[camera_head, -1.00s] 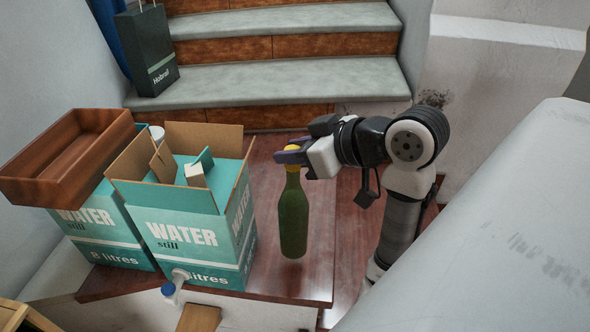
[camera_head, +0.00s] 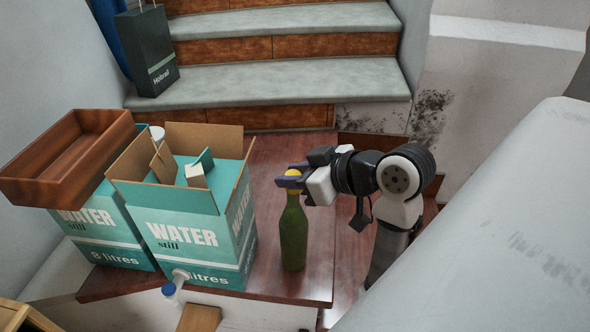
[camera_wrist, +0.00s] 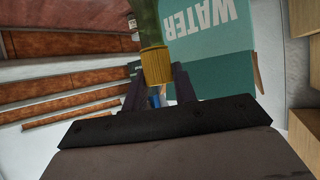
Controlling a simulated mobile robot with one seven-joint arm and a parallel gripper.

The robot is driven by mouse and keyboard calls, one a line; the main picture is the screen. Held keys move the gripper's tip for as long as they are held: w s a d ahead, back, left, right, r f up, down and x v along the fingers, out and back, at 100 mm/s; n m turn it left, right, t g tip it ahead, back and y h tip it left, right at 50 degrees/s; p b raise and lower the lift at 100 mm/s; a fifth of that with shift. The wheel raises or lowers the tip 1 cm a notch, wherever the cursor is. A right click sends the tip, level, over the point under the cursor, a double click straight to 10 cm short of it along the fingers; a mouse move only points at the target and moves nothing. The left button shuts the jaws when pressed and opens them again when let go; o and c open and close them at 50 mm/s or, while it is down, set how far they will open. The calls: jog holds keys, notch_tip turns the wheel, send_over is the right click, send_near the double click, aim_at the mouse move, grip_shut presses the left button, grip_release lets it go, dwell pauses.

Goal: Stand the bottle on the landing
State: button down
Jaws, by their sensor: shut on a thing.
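The green bottle (camera_head: 293,232) with a yellow cap is upright over the reddish wooden landing (camera_head: 318,240), right of the open water box. My gripper (camera_head: 288,180) is shut on the bottle at its yellow top, coming in from the right. The bottle's base appears at or very near the wood; I cannot tell whether it touches. In the wrist view the bottle's yellow neck (camera_wrist: 156,66) sits between the fingers, with the green body beyond it.
An open water carton (camera_head: 190,240) stands close left of the bottle, a second carton (camera_head: 112,238) beside it with a brown wooden tray (camera_head: 70,160) on top. Grey stairs (camera_head: 290,80) rise behind, with a dark bag (camera_head: 147,50) on a step. The landing's front edge is near.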

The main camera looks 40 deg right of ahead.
jog(key=c, duration=1.1)
grip_release()
jog(key=shift+r, duration=0.1)
jog(key=b+v, duration=0.2)
jog(key=v, duration=1)
jog(key=shift+r, duration=0.1)
